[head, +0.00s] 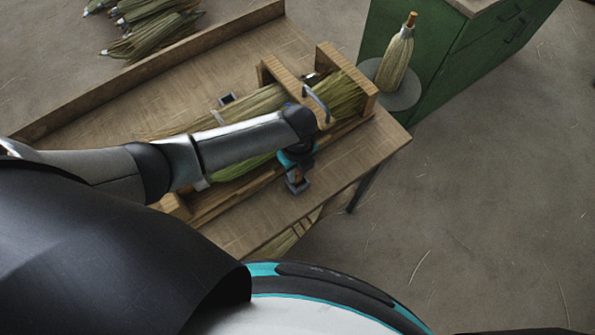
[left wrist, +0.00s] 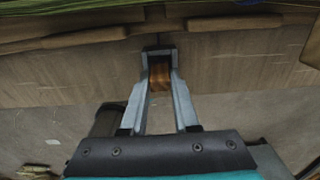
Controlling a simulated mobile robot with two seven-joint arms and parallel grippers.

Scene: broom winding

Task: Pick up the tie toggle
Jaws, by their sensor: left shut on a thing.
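My left gripper (head: 297,184) is over the near right part of the wooden bench (head: 240,238), pointing down beside the broom jig. In the left wrist view its fingers (left wrist: 160,85) are shut on a small brown wooden block, the tie toggle (left wrist: 160,76). The toggle sits between the fingertips, and a thin dark line shows just beyond it. In the head view only a small reddish-brown bit of the toggle (head: 294,175) shows. My right gripper is not in view.
Straw (head: 344,96) lies in a wooden jig (head: 284,79) with a metal handle (head: 318,103), partly hidden by my left arm. A green cabinet (head: 425,62) and a bound broom (head: 397,62) on a grey disc (head: 392,98) stand right. Straw bundles (head: 150,32) lie back left.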

